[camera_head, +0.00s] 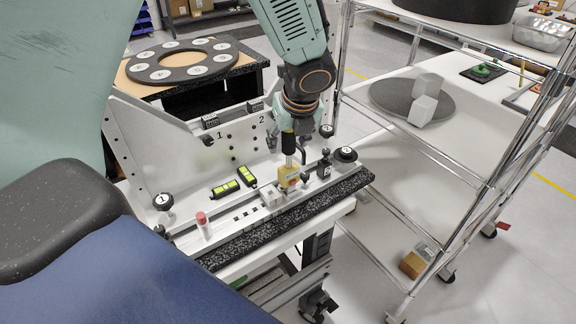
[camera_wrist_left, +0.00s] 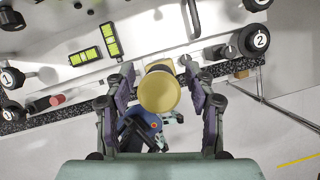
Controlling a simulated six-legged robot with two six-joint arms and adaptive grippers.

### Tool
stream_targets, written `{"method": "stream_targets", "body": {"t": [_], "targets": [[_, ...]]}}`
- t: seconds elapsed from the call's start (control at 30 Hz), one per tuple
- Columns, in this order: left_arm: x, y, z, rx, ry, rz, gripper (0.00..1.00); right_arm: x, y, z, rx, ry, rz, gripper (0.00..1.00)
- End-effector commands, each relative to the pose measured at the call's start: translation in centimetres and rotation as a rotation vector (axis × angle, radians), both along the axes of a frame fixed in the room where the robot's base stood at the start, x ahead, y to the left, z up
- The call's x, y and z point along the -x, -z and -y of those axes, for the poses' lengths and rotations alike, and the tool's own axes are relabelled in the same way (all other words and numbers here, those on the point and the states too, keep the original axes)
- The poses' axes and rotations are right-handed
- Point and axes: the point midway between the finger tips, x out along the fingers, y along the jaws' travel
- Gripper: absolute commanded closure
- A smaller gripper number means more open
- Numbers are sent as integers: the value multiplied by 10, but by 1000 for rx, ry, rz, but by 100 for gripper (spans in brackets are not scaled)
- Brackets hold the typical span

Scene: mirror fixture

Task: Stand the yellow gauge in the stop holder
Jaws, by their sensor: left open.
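The yellow gauge shows in the left wrist view as a round yellow top (camera_wrist_left: 159,92) between the fingers of my left gripper (camera_wrist_left: 159,76). The fingers stand apart on both sides, with gaps to it. In the head view my left gripper (camera_head: 291,150) is over the front rail of the white fixture. Below it a slim upright piece meets a yellowish block (camera_head: 290,178) on the rail. The gripper partly hides this spot, and I cannot tell how the piece is seated. Which part is the stop holder is not clear. My right gripper is not in view.
The white fixture (camera_head: 133,127) has black knobs at both ends. Two black-and-yellow pieces (camera_head: 225,188) lie on its deck, and a red-capped cylinder (camera_head: 204,224) stands front left. A metal rack (camera_head: 341,60) stands close on the right.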

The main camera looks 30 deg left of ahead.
Motion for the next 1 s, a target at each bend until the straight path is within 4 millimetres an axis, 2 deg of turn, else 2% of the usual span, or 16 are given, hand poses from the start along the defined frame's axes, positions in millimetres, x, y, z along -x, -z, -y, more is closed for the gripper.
{"method": "stream_targets", "body": {"t": [0.53, 0.7, 1.0], "targets": [[21, -91, 29, -1, 1, 6, 45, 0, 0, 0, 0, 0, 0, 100], [25, -105, 34, -3, 2, 4, 45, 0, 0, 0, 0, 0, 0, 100], [26, -109, 35, -5, 3, 5, 45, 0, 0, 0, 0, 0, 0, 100]]}}
